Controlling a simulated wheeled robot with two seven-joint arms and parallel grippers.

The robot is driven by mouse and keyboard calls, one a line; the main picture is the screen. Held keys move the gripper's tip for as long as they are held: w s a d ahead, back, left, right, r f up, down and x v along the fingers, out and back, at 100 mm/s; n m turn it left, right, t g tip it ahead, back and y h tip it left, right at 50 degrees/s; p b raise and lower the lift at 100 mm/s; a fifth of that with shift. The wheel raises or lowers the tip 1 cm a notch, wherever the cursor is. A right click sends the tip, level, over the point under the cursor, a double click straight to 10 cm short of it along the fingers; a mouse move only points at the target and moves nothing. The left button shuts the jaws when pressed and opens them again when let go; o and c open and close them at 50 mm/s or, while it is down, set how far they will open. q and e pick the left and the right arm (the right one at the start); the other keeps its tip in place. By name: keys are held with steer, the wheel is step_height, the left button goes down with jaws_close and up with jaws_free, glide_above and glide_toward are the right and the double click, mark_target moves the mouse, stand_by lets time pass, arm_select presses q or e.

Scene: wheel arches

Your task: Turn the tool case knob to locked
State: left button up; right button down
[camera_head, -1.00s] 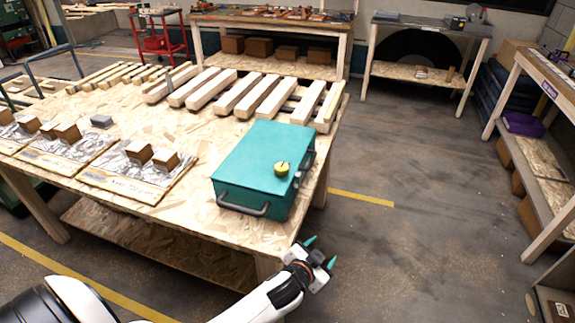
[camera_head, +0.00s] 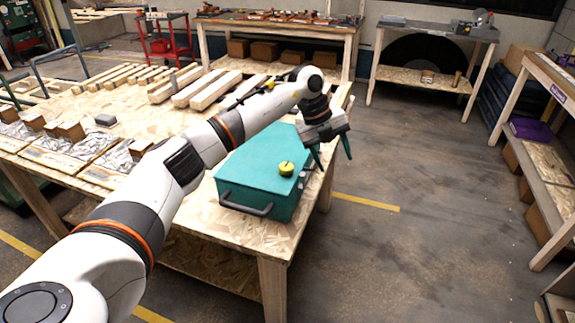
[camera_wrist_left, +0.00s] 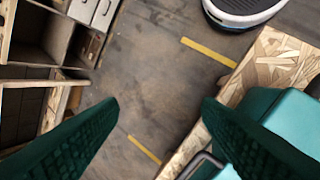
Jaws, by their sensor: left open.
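The teal tool case (camera_head: 250,170) sits on the front right corner of the chipboard table, with a dark handle on its front. Its yellow knob (camera_head: 286,169) is on top near the right edge; how it is set is too small to read. The knob is not visible there. My right gripper is not in view.
The chipboard table (camera_head: 215,207) carries wooden beams (camera_head: 215,90) behind the case and foil-covered boards with wooden blocks (camera_head: 70,130) at the left. Open floor (camera_head: 420,240) lies right of the table. A shelf unit (camera_head: 545,150) stands at far right.

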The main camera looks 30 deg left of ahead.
mark_target(286, 165)
arm_select(q)
steer(key=s+a+r+n+g+y, duration=0.1)
steer(key=a+r+n+y, duration=0.15)
steer(key=a, duration=0.35)
steer(key=s+a+r+n+y, duration=0.1)
steer(key=s+a+r+y, duration=0.1)
steer(key=a+r, duration=0.3)
steer(key=f, duration=0.9)
steer(key=f+p, duration=0.1)
steer(key=f, duration=0.3)
steer(key=shift+w+a+f, duration=0.15)
steer(key=shift+w+a, duration=0.05)
steer(key=shift+a, duration=0.2)
steer(key=c, duration=1)
